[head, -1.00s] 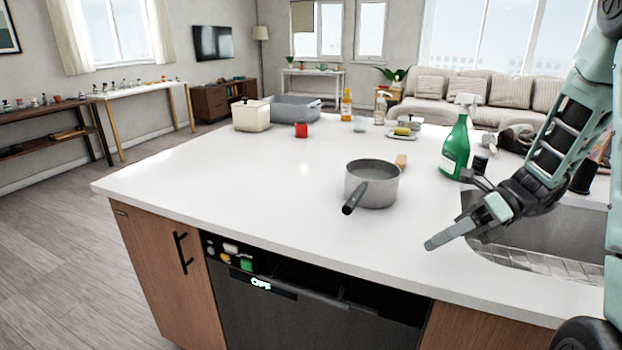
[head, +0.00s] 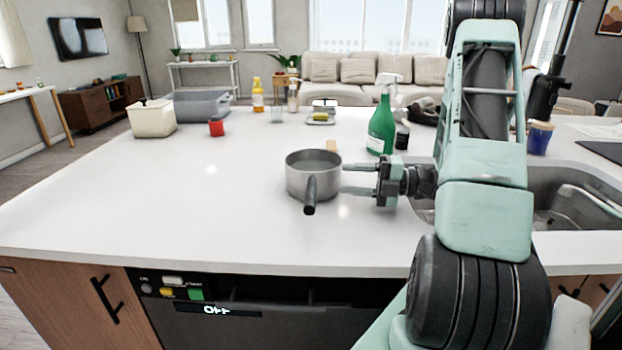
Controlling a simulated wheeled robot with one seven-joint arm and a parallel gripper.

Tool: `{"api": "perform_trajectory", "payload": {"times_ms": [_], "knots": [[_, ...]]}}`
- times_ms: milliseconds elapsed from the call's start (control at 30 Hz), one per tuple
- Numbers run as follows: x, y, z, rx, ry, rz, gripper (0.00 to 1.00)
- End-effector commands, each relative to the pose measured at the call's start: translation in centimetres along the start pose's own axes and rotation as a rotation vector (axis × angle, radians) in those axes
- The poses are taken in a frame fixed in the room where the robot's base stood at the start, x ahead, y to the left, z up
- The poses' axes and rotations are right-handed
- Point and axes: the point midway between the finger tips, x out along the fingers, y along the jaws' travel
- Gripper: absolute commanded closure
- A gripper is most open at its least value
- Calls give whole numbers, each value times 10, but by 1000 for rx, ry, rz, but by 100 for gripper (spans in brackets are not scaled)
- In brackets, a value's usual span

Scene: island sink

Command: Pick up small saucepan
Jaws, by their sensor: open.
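The small saucepan (head: 298,184) is grey and stands upright on the white island counter. Its dark-tipped handle (head: 310,195) points toward the front edge. My gripper (head: 358,178) is just to the right of the saucepan, low over the counter, with its fingers pointing left at the pan's side. The jaws are open and nothing shows between them. The fingertips are close to the pan's right wall; I cannot tell whether they touch it.
A green spray bottle (head: 382,122) stands behind my gripper. The sink (head: 560,212) is to the right. The counter's left front is clear.

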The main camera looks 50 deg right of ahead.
Motion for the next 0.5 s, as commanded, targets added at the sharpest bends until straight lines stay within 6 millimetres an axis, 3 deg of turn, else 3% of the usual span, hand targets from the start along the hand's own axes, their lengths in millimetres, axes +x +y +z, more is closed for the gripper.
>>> {"api": "perform_trajectory", "payload": {"times_ms": [100, 500], "knots": [[22, 0, -1, 1, 5, 0, 56], [60, 1, -1, -1, 6, 1, 56]]}}
